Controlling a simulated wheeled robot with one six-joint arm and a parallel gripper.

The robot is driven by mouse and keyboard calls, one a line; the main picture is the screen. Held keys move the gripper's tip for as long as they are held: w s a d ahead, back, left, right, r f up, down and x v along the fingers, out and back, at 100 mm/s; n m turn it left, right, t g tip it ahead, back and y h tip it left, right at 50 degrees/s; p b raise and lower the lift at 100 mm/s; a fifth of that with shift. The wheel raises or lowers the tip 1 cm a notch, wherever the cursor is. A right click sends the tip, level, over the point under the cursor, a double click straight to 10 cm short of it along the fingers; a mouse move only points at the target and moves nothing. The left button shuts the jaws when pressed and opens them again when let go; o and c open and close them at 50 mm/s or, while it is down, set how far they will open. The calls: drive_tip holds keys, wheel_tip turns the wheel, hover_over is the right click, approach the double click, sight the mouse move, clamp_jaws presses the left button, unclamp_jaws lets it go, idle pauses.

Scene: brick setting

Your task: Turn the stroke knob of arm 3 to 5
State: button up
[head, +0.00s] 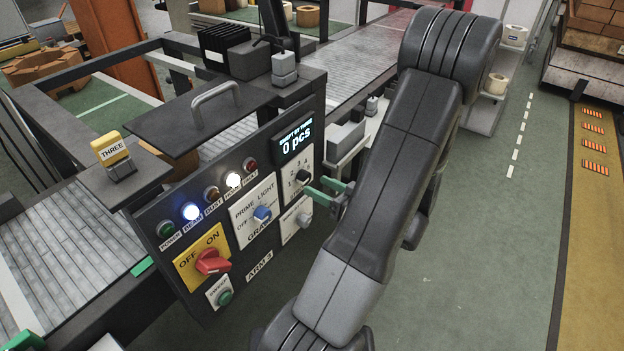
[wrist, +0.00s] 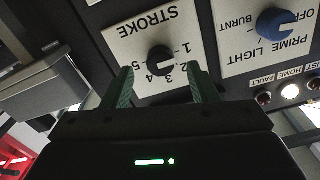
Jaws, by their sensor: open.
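The stroke knob (head: 303,177) is a small black knob on a white plate numbered 1 to 5, at the upper right of the dark panel labelled ARM 3 (head: 259,266). In the wrist view the stroke knob (wrist: 160,60) appears upside down under the word STROKE. I cannot tell which number it points at. My gripper (head: 316,186) has green fingers and is open, facing the plate. In the wrist view my gripper (wrist: 160,70) has one finger on each side of the knob, with visible gaps. I cannot tell the remaining depth to the knob.
A blue PRIME LIGHT knob (head: 262,214) sits left of the stroke plate. A red OFF/ON switch (head: 212,262) is lower left. A row of lamps (head: 190,211) and a display reading 0 pcs (head: 296,142) are above. Open green floor (head: 470,230) lies right.

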sight(308, 181)
drive_tip(key=shift+x, duration=1.65)
drive_tip(key=c, duration=1)
drive_tip(key=shift+o, duration=0.2)
